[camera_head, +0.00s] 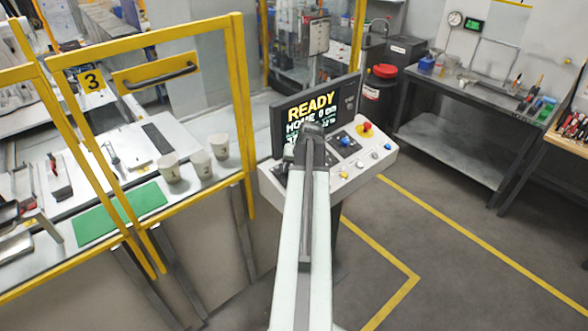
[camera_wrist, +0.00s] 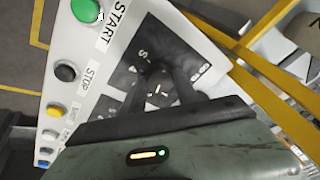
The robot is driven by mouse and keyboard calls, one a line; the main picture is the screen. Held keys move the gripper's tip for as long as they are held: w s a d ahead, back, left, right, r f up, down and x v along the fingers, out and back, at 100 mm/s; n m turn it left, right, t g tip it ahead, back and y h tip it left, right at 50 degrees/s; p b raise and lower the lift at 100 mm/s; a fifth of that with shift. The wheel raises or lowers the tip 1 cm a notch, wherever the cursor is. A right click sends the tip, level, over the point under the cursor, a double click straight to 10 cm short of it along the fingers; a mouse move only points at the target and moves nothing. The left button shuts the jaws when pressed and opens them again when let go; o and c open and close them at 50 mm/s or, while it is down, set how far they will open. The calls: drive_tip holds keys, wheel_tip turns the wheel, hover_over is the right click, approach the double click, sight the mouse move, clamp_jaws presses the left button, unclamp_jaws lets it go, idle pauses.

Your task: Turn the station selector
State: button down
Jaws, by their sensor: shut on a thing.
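The station selector (camera_wrist: 158,90) is a dark round knob on a dark plate in the wrist view, with letters around it that I cannot fully read. My gripper (camera_wrist: 164,76) has its two dark fingers on either side of the knob and is shut on it. In the head view my gripper (camera_head: 311,130) reaches down to the left part of the control panel (camera_head: 352,180) and hides the selector. The screen (camera_head: 312,108) behind it reads "READY" and "HOME", with a lower line partly hidden.
A green START button (camera_wrist: 86,11) and a black STOP button (camera_wrist: 65,72) lie beside the selector. A red emergency knob (camera_head: 366,128) stands at the panel's back right. A yellow-framed fence (camera_head: 240,110) and paper cups (camera_head: 201,163) are at left. Floor at right is clear.

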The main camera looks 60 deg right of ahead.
drive_tip(key=shift+m, duration=0.6)
drive_tip(key=c, duration=0.9)
unclamp_jaws()
drive_tip(key=p+v, duration=0.7)
drive_tip(key=shift+r, duration=0.4)
drive_tip(key=shift+a, duration=0.15)
